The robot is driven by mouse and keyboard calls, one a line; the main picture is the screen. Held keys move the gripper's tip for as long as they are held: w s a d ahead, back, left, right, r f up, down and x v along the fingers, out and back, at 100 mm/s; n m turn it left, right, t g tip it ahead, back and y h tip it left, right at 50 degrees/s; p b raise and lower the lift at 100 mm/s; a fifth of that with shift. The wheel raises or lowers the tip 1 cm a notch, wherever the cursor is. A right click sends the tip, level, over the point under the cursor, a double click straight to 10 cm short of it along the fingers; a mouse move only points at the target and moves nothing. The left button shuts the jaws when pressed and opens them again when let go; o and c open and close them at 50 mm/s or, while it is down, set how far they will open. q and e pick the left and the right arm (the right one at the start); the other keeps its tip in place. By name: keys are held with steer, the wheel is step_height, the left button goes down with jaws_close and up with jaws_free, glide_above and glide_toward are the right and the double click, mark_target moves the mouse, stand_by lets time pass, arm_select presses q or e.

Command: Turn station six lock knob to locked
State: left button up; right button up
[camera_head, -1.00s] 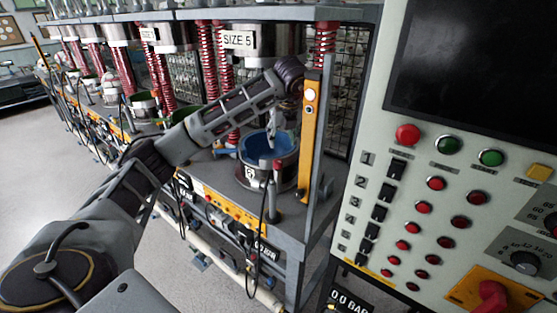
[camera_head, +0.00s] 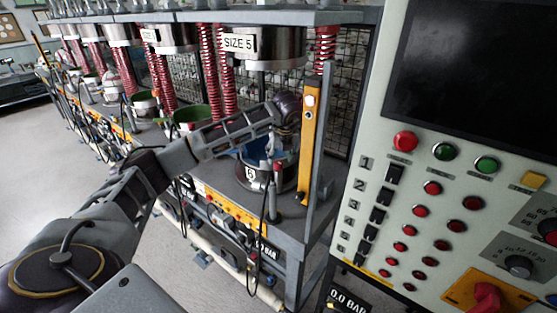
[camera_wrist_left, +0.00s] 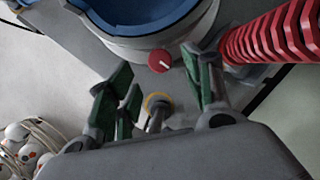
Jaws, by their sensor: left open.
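A round red knob (camera_wrist_left: 160,61) with a pale mark shows in the left wrist view, beside the base of a blue-lined pot (camera_wrist_left: 140,28). In the head view a red-topped post (camera_head: 278,168) stands in front of the nearest pot (camera_head: 251,174); I cannot tell if it is the same knob. My left gripper (camera_wrist_left: 157,68) is open, its green-padded fingers on either side of the knob in the wrist picture, apparently apart from it. In the head view the left gripper (camera_head: 281,138) hangs over the pot, partly hidden by its wrist. The right gripper is out of view.
A control panel (camera_head: 450,190) with buttons and switches stands on the right. A yellow upright (camera_head: 309,150) is close beside my left wrist. Red springs (camera_head: 225,75) and a "SIZE 5" press (camera_head: 265,45) are above and behind. A short ringed post (camera_wrist_left: 158,103) lies between the fingers.

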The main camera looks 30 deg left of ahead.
mark_target(278, 163)
arm_select(q)
steer(key=shift+p+x, duration=0.5)
steer(key=shift+x, duration=1.85)
steer(key=shift+c, duration=0.3)
steer(key=c, duration=0.9)
